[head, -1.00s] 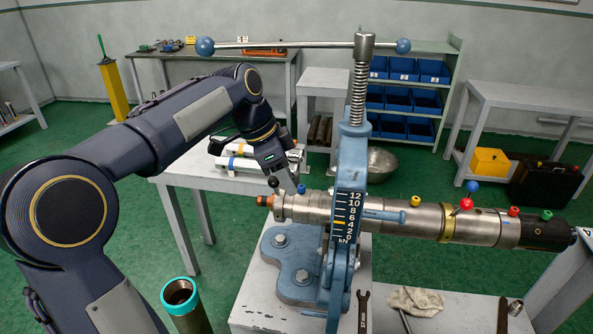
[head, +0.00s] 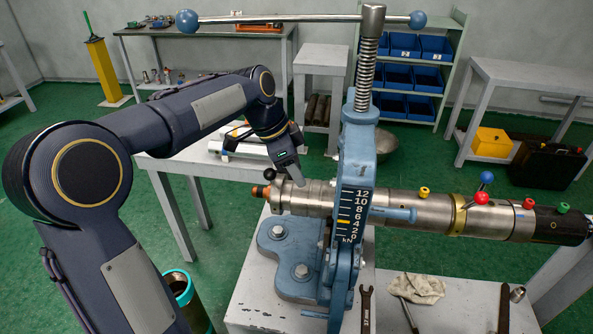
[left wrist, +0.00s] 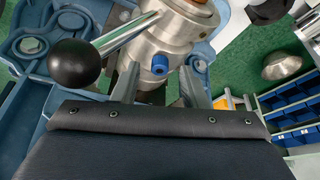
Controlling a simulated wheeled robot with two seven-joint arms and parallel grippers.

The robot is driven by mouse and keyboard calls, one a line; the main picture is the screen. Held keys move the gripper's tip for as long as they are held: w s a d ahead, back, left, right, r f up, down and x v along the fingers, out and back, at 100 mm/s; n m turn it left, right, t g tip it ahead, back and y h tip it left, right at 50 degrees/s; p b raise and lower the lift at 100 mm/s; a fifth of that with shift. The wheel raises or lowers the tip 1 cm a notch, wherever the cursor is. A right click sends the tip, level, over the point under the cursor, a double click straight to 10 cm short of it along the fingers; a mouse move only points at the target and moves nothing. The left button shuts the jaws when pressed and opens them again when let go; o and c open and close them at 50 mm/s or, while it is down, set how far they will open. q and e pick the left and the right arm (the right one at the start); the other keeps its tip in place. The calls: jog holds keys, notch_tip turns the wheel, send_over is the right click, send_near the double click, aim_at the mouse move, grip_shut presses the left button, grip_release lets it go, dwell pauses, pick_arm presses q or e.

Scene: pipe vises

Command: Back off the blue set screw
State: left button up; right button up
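The blue set screw (left wrist: 159,64) sticks out of the steel cylinder (left wrist: 172,32) in the left wrist view. My left gripper (left wrist: 160,72) is open, with one finger on each side of the screw. A gap shows between the screw and each finger. In the head view my left gripper (head: 296,178) points down at the left end of the tool's steel body (head: 313,198), and the blue screw is hidden behind it. My right gripper is not in view.
A black ball knob (left wrist: 74,64) on a lever stands close to the left finger in the wrist view. The blue vise frame (head: 355,170) rises just right of my gripper. A wrench (head: 366,308) and a rag (head: 416,287) lie on the bench below.

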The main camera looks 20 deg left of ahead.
pick_arm(q)
jog(key=shift+d+f, duration=0.1)
jog(key=shift+f, duration=0.25)
grip_shut()
jog(key=shift+n, duration=0.4)
jog(key=n+t+y, duration=0.1)
jog(key=n, duration=0.1)
jog(key=shift+d+n, duration=0.15)
jog(key=shift+n, duration=0.25)
jog(key=n, duration=0.2)
jog(key=n+y, duration=0.1)
jog(key=shift+s+d+r+n+t+p, duration=0.1)
jog(key=shift+d+n+t+p, duration=0.05)
jog(key=shift+n+t+p, duration=0.2)
jog(key=n+y, duration=0.1)
jog(key=n, duration=0.2)
jog(key=n+y, duration=0.1)
jog(key=n, duration=0.2)
jog(key=shift+d+n+y, duration=0.2)
jog(key=shift+n+y, duration=0.15)
jog(key=shift+y, duration=0.05)
